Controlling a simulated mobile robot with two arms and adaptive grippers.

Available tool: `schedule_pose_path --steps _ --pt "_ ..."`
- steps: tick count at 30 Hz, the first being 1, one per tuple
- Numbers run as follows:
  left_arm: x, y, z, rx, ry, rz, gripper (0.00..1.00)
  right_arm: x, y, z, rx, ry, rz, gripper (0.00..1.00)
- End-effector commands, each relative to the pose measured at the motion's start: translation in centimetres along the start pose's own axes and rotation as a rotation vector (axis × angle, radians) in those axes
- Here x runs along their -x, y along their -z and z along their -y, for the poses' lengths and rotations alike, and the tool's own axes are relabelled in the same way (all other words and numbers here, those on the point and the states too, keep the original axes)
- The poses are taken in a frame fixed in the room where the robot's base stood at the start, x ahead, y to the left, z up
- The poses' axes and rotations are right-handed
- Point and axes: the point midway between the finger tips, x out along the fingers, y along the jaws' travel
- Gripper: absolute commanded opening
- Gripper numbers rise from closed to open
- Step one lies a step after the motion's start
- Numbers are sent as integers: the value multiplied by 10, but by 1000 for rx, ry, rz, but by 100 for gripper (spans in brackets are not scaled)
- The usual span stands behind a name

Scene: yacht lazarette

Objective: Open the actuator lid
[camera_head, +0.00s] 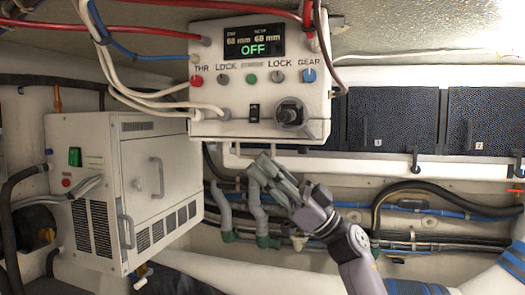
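A white cabinet (126,180) stands at the left, with a closed front panel that carries a curved handle (158,178) and a second handle (126,232) lower down. A white control box (235,80) hangs at the top middle, with a display reading OFF, several coloured buttons and a dark knob (291,115). No label shows me which part is the actuator lid. My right gripper (259,170) is below the control box and to the right of the cabinet, apart from its handles. Its fingers hold nothing that I can see; their gap is unclear. My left gripper is out of view.
Grey-green pipes (258,215) and black and blue hoses run along the wall behind my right gripper. Red, white and blue cables lead into the control box. Dark panels (393,118) line the upper right.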

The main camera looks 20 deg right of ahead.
Motion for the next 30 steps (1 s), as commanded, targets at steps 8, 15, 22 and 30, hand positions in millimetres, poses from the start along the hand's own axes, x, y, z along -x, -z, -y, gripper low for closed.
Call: schedule_pose_path --steps 8,15,22,30 --pt "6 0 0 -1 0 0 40 -14 0 0 -1 1 0 27" --pt "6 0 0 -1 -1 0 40 -14 0 0 0 1 1 24" --pt "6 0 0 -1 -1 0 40 -14 0 0 0 0 1 8" --pt "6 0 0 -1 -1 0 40 -14 0 0 0 0 1 0"
